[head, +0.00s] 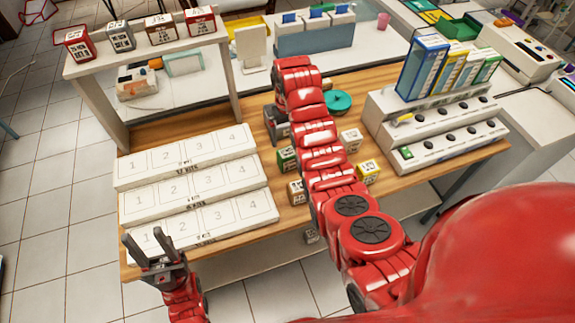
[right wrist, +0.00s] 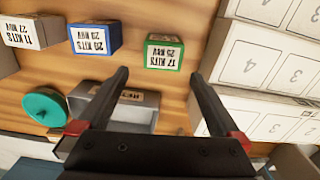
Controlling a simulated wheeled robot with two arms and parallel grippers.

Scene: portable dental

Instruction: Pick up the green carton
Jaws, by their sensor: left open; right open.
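The green carton (right wrist: 164,52) stands on the wooden table with a white label on its top. In the head view the green carton (head: 287,159) is partly hidden by my right arm. My right gripper (right wrist: 160,74) is open and empty. In the right wrist view the carton appears just past the fingertips, between their lines, and nothing shows contact. In the head view my right arm hides most of this gripper. My left gripper (head: 146,237) is open and empty by the table's front left corner.
A blue carton (right wrist: 95,38) and a white carton (right wrist: 25,31) stand beside the green one. A grey tray (right wrist: 140,105) and teal round object (right wrist: 44,106) are close by. White numbered racks (head: 185,158) fill the table's left. A yellow carton (head: 369,172) stands right of my arm.

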